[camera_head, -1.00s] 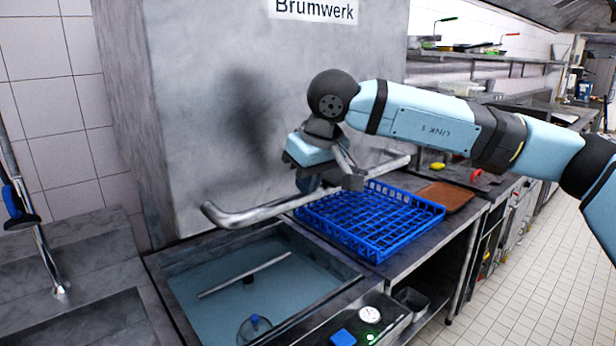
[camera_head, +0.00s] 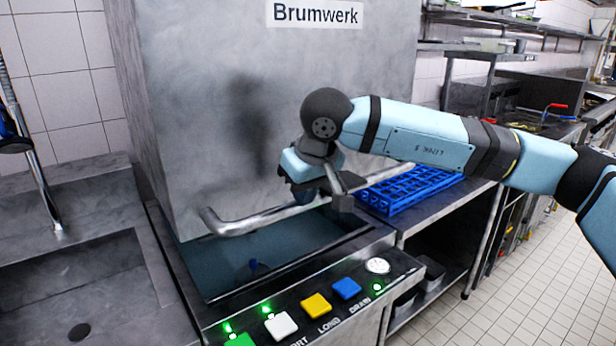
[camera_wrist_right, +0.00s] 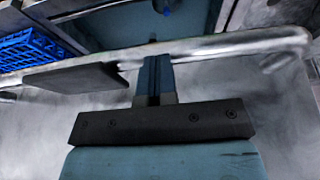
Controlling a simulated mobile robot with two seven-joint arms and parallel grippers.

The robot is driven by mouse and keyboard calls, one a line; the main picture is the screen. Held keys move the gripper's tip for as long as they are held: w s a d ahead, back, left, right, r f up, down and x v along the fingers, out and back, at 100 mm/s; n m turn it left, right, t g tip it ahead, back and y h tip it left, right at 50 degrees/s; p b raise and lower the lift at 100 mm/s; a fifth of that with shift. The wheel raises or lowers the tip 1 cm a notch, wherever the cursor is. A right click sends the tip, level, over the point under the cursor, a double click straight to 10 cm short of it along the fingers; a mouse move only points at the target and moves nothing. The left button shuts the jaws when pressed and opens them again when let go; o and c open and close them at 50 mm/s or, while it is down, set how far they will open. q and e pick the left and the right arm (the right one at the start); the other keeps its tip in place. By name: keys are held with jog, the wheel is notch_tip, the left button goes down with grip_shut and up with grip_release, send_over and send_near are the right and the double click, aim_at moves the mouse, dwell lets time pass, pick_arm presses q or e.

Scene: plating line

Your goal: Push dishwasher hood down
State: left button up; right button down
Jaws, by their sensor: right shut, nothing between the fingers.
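The dishwasher hood (camera_head: 190,120) is a large grey metal box labelled Brumwerk. Its tubular handle (camera_head: 240,226) runs across its lower front. The hood's lower edge is just above the blue-grey wash basin (camera_head: 290,245), part of which still shows. My right gripper (camera_head: 330,203) is at the handle, its fingers shut and empty. In the right wrist view the handle (camera_wrist_right: 220,43) crosses in front of the gripper (camera_wrist_right: 153,95); whether they touch is hard to tell. My left gripper is out of view.
A control panel (camera_head: 370,290) with coloured buttons lies in front of the basin. A blue rack (camera_head: 415,190) sits on the counter to the right. A sink (camera_head: 80,290) is at the left. Tiled floor (camera_head: 520,270) is open at the right.

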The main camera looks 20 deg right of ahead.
pick_arm(q)
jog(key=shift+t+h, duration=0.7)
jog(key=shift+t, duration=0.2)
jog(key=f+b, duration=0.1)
jog(key=b, duration=0.3)
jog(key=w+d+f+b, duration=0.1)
jog(key=b, duration=0.3)
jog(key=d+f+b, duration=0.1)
jog(key=b, duration=0.3)
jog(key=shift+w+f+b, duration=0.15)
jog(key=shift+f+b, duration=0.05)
jog(key=shift+b, duration=0.2)
pick_arm(e)
notch_tip(320, 180, down, 22)
jog(key=shift+f, duration=0.15)
